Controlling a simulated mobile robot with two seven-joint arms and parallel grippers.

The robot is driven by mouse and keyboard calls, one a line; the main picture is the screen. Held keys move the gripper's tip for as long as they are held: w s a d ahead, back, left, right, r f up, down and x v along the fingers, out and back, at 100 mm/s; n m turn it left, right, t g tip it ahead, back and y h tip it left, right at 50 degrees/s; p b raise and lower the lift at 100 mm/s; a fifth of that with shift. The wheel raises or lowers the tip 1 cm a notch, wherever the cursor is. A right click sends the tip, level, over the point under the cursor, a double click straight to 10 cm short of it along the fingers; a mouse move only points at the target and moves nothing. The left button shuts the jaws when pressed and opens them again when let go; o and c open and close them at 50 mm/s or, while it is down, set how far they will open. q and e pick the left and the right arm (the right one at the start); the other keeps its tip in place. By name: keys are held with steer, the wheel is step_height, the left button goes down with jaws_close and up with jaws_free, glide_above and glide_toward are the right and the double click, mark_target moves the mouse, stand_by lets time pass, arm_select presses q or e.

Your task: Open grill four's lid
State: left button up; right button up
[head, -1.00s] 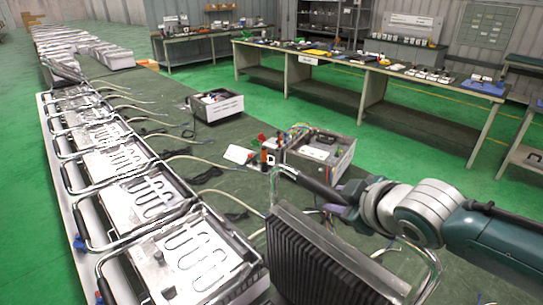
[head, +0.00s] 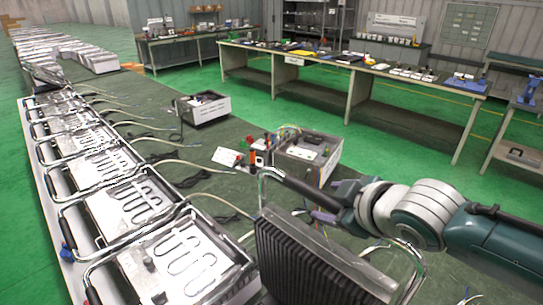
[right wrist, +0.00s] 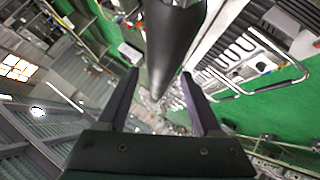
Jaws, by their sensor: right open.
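The nearest grill's lid (head: 315,265) stands raised, with its dark ribbed face showing in the head view. I cannot tell which number this grill has. A chrome frame with a black handle bar (head: 308,193) rises above the lid. My right gripper (head: 328,212) is at the bar's right end. In the right wrist view, the black handle (right wrist: 172,45) runs between the two spread fingers of my right gripper (right wrist: 160,72). The gripper is open, and contact with the bar cannot be told. My left gripper is not in view.
A row of open grill bases with heating elements (head: 140,200) runs along the left, with chrome handles beside them. Cables lie on the dark green table. An electrical box (head: 308,152) and a smaller white box (head: 203,108) stand behind. Workbenches (head: 350,85) line the back.

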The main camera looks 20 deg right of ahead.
steer(key=v, duration=0.8)
stand_by(0.4)
